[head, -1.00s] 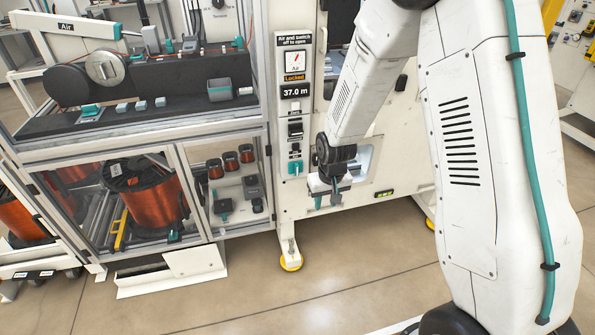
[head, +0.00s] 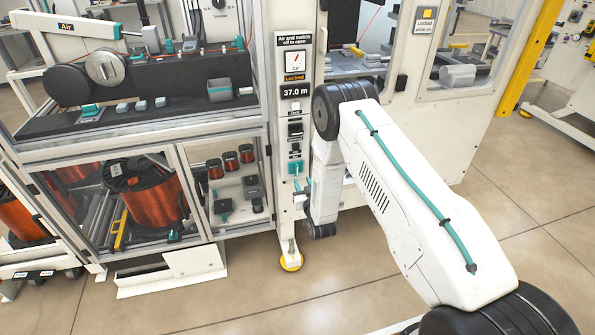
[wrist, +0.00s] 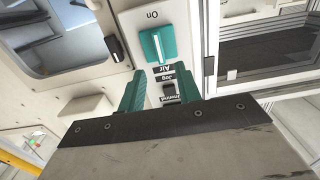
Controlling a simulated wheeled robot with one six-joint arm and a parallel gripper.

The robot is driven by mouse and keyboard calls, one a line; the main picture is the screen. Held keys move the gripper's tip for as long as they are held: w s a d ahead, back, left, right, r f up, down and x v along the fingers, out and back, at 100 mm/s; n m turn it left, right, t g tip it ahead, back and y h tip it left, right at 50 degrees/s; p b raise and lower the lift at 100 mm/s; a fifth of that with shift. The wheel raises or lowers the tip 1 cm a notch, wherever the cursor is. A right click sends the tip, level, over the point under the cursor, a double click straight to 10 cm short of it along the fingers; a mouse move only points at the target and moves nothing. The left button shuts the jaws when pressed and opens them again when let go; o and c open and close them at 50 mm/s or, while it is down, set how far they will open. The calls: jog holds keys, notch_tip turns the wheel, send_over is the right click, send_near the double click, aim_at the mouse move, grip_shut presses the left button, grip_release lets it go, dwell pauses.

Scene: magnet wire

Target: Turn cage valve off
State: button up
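The cage valve is a teal handle (head: 295,167) low on the narrow white control panel, under the Air label. In the wrist view, which is upside down, the teal handle (wrist: 157,45) shows ahead of my fingertips, with "On" printed beside it. My gripper (wrist: 174,66) is open, with its two teal fingers apart and nothing between them. The fingers point at the panel, and the handle lies just beyond them, apparently untouched. In the head view my gripper (head: 302,188) is small, just below the handle and partly hidden by my wrist.
Above the handle are a black switch (head: 295,129), a 37.0 m display (head: 294,92), and a gauge with an orange "Locked" sign (head: 294,77). A glazed cabinet with copper spools (head: 155,198) stands left. Floor is clear in front.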

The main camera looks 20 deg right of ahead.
aim_at(297, 169)
jog(key=w, duration=0.7)
jog(key=shift+w+r, duration=0.25)
jog(key=shift+w, duration=0.15)
grip_shut()
